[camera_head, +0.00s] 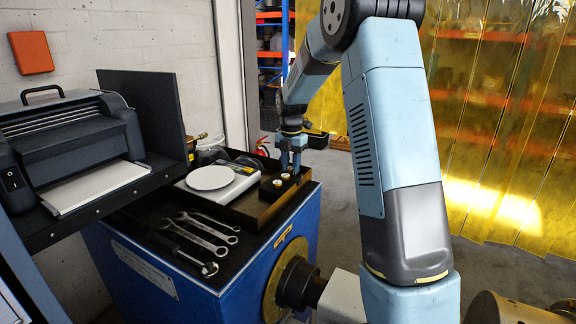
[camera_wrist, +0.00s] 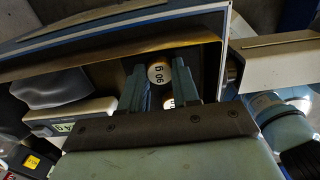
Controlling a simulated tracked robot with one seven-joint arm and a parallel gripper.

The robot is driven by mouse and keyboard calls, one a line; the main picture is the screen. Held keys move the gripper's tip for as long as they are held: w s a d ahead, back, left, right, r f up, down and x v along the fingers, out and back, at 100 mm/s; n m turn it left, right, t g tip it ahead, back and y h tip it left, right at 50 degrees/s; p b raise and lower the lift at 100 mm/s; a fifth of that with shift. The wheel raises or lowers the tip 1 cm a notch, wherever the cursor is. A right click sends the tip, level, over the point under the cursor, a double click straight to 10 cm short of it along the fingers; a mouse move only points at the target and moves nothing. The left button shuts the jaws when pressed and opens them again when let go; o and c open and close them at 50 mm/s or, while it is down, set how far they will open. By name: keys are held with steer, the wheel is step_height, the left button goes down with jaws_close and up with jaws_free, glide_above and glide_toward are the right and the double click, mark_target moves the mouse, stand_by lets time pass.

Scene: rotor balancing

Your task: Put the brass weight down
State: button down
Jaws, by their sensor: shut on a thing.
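My gripper (camera_head: 291,165) points down over the right end of the dark tray. In the wrist view its two fingers (camera_wrist: 158,80) are shut on a brass weight (camera_wrist: 158,73) with a pale, marked face. A second pale marked face (camera_wrist: 167,101) shows between the fingers, nearer the palm; whether it is a separate weight I cannot tell. In the head view two small pale-topped weights (camera_head: 278,182) (camera_head: 286,176) show just below the fingers, at a black block. Which of them is held, and whether it touches the surface below, I cannot tell.
A scale with a round white pan (camera_head: 210,178) stands left of the gripper in the tray (camera_head: 243,219). Several wrenches (camera_head: 206,232) lie on the black bench top. A printer-like machine (camera_head: 70,140) stands at the far left. The rotor hub (camera_head: 292,282) is at the bench front.

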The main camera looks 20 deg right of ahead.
mark_target(291, 168)
steer(key=c, duration=0.8)
jaws_free()
step_height(291, 168, up, 12)
steer(key=f, duration=0.1)
steer(key=s+r+m+t, duration=0.1)
steer(key=s+r+m, duration=0.6)
steer(key=s, duration=0.3)
steer(key=s+f+m+t, duration=0.1)
steer(key=s+m, duration=0.5)
steer(key=s, duration=0.3)
steer(key=s+m+t, duration=0.2)
steer(key=s+m, duration=0.5)
steer(key=s, duration=0.3)
steer(key=s+a+f+m+t, duration=0.1)
steer(key=s+m, duration=0.6)
steer(key=s, duration=0.3)
steer(key=shift+f+t, duration=0.3)
